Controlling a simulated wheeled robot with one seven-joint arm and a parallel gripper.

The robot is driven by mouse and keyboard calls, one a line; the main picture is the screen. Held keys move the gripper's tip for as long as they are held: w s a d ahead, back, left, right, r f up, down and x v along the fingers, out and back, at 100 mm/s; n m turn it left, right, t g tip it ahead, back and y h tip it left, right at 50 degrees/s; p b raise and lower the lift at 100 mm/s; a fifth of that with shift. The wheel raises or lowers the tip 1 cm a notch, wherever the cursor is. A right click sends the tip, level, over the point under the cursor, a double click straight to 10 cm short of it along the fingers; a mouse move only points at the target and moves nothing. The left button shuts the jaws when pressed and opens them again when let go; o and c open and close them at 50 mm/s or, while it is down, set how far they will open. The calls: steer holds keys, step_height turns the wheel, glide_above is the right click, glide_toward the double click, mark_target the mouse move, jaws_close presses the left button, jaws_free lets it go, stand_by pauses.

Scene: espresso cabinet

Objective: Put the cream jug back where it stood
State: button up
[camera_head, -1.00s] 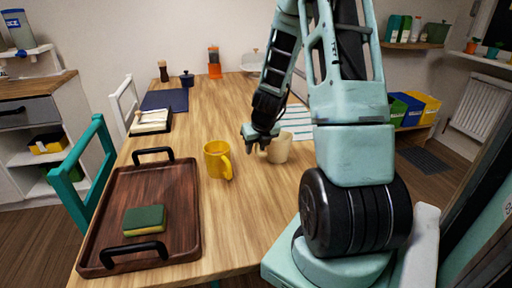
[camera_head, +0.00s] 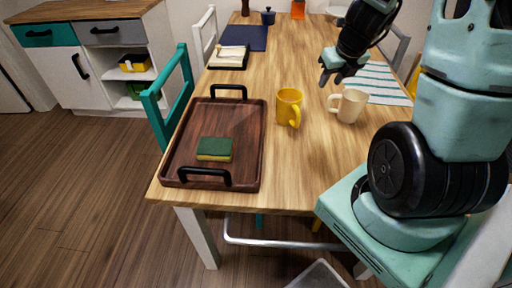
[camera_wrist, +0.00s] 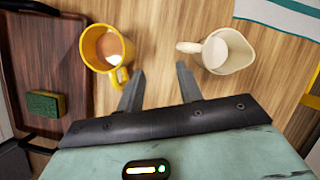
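The cream jug (camera_head: 352,105) stands upright on the wooden table, right of the yellow mug (camera_head: 289,106), with its handle toward the mug. In the wrist view the jug (camera_wrist: 228,50) is at the upper right, its inside pale, its handle pointing left. My gripper (camera_head: 331,79) is above the table, up and left of the jug in the head view. In the wrist view its two fingers (camera_wrist: 159,82) are apart with only bare table between them. It touches neither jug nor mug there.
A dark tray (camera_head: 251,158) with a green-and-yellow sponge (camera_head: 214,148) lies on the left of the table. The yellow mug (camera_wrist: 106,48) holds brown liquid. A striped cloth (camera_head: 385,88) lies behind the jug. The table front is clear.

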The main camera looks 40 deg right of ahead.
steer(key=a+r+n+g+y, duration=0.1)
steer(key=a+r+n+y, duration=0.1)
steer(key=a+n, duration=1.1)
steer(key=a+r+n+g+y, duration=0.1)
steer(key=a+n+y, duration=0.1)
steer(key=a+n, duration=1.2)
steer(key=s+a+r+n+g+h, duration=0.1)
steer(key=s+a+n+g, duration=0.1)
steer(key=s+a+n, duration=1.1)
steer(key=s+n, duration=0.2)
steer(key=n, duration=0.5)
steer(key=shift+s+a+r+h, duration=0.15)
steer(key=shift+s+r+h, duration=0.15)
steer(key=shift+s, duration=0.05)
step_height(320, 180, up, 6)
steer(key=p, duration=0.5)
steer(key=shift+f+p, duration=0.15)
steer(key=shift+p, duration=0.2)
